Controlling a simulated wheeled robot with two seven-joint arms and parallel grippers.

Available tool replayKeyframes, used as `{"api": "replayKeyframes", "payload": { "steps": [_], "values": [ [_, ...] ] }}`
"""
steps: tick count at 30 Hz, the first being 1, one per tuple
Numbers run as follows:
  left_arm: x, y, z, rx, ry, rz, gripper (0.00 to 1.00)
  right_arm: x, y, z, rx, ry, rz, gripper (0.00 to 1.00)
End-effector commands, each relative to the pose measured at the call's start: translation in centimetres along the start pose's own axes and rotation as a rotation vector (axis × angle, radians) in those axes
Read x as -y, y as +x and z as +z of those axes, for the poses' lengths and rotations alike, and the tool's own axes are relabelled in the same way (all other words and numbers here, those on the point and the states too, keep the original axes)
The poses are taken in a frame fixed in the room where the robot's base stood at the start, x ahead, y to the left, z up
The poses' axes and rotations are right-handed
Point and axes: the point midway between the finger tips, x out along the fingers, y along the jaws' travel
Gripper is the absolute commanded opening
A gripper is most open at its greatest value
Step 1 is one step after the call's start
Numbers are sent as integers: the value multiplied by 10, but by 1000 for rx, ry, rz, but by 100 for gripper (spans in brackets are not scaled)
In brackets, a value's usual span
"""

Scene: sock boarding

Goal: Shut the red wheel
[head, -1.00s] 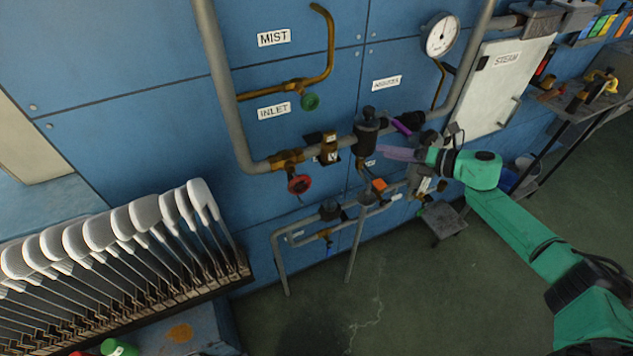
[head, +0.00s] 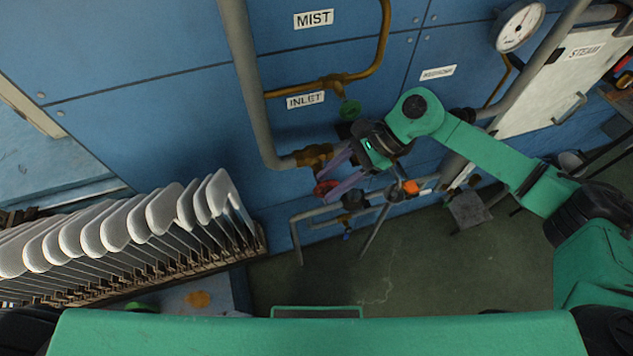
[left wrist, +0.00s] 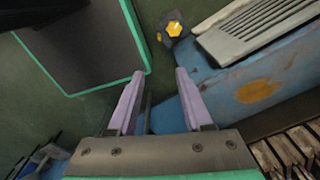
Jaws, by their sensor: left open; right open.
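The red wheel (head: 325,189) sits on a brass valve (head: 313,156) at the lower bend of the grey inlet pipe, on the blue panel wall. My right gripper (head: 336,190) is at the wheel, its two purple fingers open and pointing left toward it. One finger passes close above the wheel and the other close below. I cannot tell whether they touch it. The fingers partly hide the wheel. My left gripper (left wrist: 157,78) shows in the left wrist view, open and empty, above the floor beside a blue surface.
A green wheel (head: 350,108) is on the pipe above, near the INLET label (head: 305,100). A rack of grey sock boards (head: 135,225) stands at the left. A gauge (head: 519,26) and white STEAM cabinet (head: 550,85) are at the right. Lower pipes run beneath the gripper.

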Motion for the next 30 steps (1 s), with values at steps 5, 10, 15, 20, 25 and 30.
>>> {"api": "replayKeyframes", "payload": {
  "steps": [5,10,15,20,25,30],
  "values": [
    [4,-19,-28,-42,1,-6,50,0,35,3,2,2,1,51],
    [6,-21,-43,-69,1,-9,50,1,48,0,1,1,-2,51],
    [4,-20,-30,-48,1,-6,50,1,49,0,1,2,-2,51],
    [3,-19,-24,-38,1,-4,50,1,48,0,1,2,-2,0],
    [3,-18,-25,-39,2,-4,50,1,49,-1,2,3,-3,0],
    [3,10,-24,-40,2,-4,50,1,55,-7,50,6,-4,0]
  ]
}}
